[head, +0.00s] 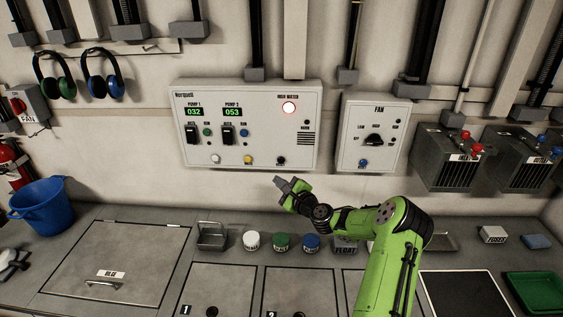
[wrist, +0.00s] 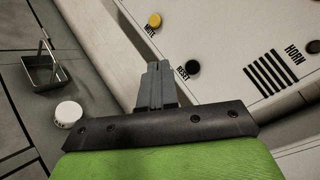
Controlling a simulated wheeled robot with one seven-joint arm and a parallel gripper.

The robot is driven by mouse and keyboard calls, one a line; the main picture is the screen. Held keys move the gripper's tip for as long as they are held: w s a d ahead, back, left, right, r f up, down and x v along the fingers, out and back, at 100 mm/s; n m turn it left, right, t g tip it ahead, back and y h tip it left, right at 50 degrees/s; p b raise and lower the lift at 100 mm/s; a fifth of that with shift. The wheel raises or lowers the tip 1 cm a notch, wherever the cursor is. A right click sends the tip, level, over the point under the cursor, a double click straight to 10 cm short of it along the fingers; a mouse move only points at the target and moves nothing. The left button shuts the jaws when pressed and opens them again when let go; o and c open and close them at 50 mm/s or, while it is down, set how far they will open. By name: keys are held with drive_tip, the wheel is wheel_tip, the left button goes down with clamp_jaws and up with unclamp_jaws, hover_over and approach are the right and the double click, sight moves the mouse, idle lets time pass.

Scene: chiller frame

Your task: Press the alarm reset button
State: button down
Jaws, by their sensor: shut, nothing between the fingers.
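The control panel (head: 305,90) is a pale wall box with two green displays and a lit red-rimmed lamp. Its black reset button (head: 281,161) is at the lower right of the panel. In the wrist view the black button (wrist: 193,68) has the label RESET beside it. My gripper (head: 279,181) is shut and empty, just below the panel's lower edge and under the reset button. In the wrist view the closed fingertips (wrist: 158,66) are left of the button, with a visible gap between them.
The yellow mute button (wrist: 155,20) is on the same panel, left of reset in the head view, with a white button (head: 215,159) farther left. A fan box (head: 373,133) is to the right. Several small tubs and a metal basket (head: 212,237) stand on the counter below.

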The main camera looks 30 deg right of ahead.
sight(281, 160)
drive_tip(key=w+d, duration=0.1)
drive_tip(key=w, duration=0.1)
drive_tip(key=w+d+b, duration=0.1)
drive_tip(key=w+d, duration=0.2)
drive_tip(key=w, duration=0.1)
drive_tip(key=shift+w+d, duration=0.3)
drive_tip(key=shift+d, duration=0.1)
drive_tip(key=shift+b, duration=0.3)
idle(1.4)
drive_tip(key=shift+w+d, duration=0.25)
drive_tip(key=shift+w, duration=0.1)
drive_tip(key=shift+w+d+b, duration=0.25)
drive_tip(key=shift+w+b, duration=0.1)
drive_tip(key=shift+b, duration=0.15)
idle(0.4)
drive_tip(key=shift+s, duration=0.1)
drive_tip(key=shift+s+a+p, duration=0.3)
drive_tip(key=shift+s+a, duration=0.2)
drive_tip(key=shift+s, duration=0.15)
